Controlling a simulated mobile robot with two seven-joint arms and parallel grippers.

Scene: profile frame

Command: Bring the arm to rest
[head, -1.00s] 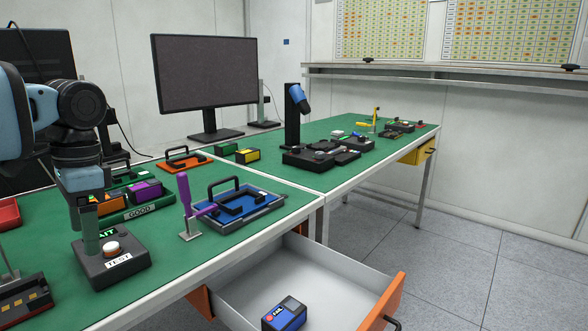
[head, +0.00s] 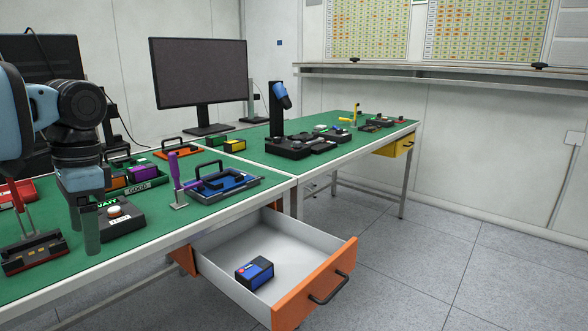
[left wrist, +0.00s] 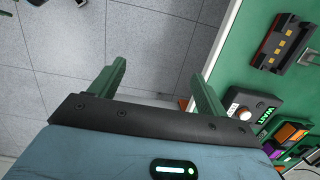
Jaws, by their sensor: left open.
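My left arm comes in from the left in the head view and its gripper (head: 86,236) points down in front of the bench's near edge. In the head view the gripper partly covers the left side of the black test box (head: 122,222), which has a white button. That box also shows in the left wrist view (left wrist: 256,108). My right gripper is in neither view.
An orange-fronted drawer (head: 318,283) stands open below the green bench (head: 135,240), with a blue box (head: 254,273) inside. A blue tray (head: 223,189), a purple-handled clamp (head: 176,177) and a black-red holder (head: 35,251) stand on the bench. Floor is clear at right.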

